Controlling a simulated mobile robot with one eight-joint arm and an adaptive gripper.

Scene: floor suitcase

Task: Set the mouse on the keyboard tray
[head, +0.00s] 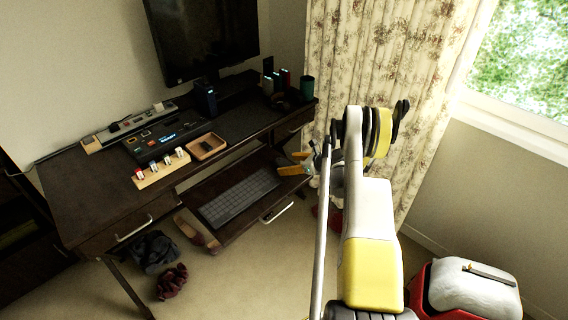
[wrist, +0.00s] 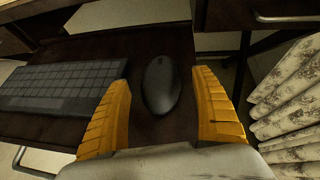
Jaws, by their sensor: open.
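The mouse (wrist: 161,84) is dark and oval, and in the wrist view it lies on the dark keyboard tray (wrist: 150,42), to the right of the keyboard (wrist: 62,85). My gripper (wrist: 165,90) is open, with one yellow finger on each side of the mouse and a gap to each. In the head view the pulled-out tray (head: 207,187) holds the keyboard (head: 238,196). My gripper (head: 296,163) is over the tray's right end there, and the mouse cannot be made out in that view.
The desk (head: 85,200) above the tray carries a monitor (head: 203,38), a black device (head: 165,140), a small wooden tray (head: 207,146) and a rack of small items (head: 161,168). A floral curtain (head: 385,60) hangs to the right. A red suitcase (head: 425,297) is on the floor at lower right.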

